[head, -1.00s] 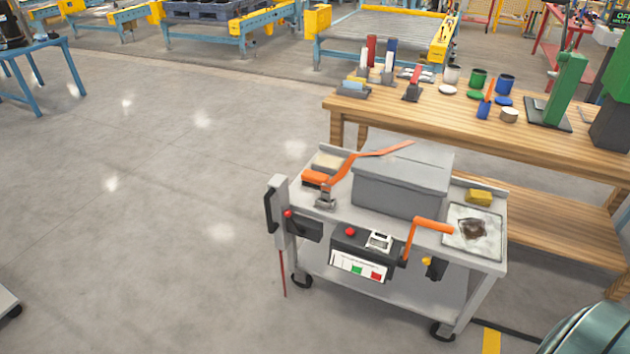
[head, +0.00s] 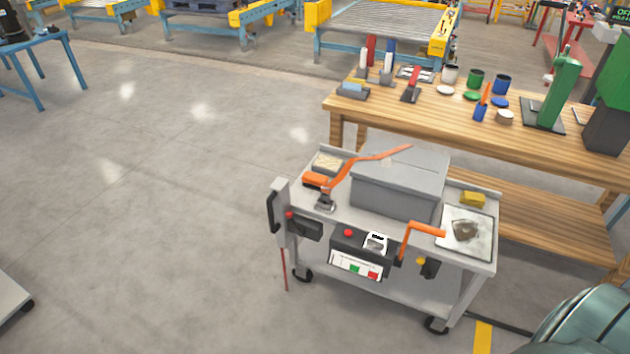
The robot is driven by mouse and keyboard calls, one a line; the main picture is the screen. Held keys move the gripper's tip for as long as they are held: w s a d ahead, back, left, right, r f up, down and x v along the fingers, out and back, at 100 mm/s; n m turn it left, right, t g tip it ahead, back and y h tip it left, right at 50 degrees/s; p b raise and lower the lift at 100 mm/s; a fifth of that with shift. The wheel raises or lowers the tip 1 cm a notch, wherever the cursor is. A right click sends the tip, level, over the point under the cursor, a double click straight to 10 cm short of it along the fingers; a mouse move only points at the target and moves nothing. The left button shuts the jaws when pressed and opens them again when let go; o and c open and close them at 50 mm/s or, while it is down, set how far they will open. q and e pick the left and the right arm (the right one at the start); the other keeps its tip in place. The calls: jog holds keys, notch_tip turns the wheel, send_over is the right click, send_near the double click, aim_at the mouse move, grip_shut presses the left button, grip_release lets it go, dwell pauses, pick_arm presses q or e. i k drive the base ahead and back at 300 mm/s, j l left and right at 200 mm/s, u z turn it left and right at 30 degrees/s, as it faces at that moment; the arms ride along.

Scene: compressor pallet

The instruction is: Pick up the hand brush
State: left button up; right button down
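I cannot pick out the hand brush for certain. A small orange block (head: 315,180) lies at the left end of the grey cart's top, partly behind an orange lever, and may be the brush. A tool with a red upright handle and a dark base (head: 411,90) stands on the wooden workbench; it is too small to tell whether it is a brush. Neither of my grippers shows in the head view.
The grey wheeled cart (head: 380,277) carries a grey lidded box (head: 400,180), a yellow sponge-like block (head: 472,199) and a stained tray (head: 487,221). The wooden workbench (head: 560,150) stands behind. A teal rounded body (head: 590,325) fills the lower right corner.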

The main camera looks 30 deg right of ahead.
aim_at(314, 180)
jog(key=l+u, duration=0.1)
jog(key=l, duration=0.9)
jog(key=k+l, duration=0.15)
jog(key=l, duration=0.8)
jog(key=i+u, duration=0.05)
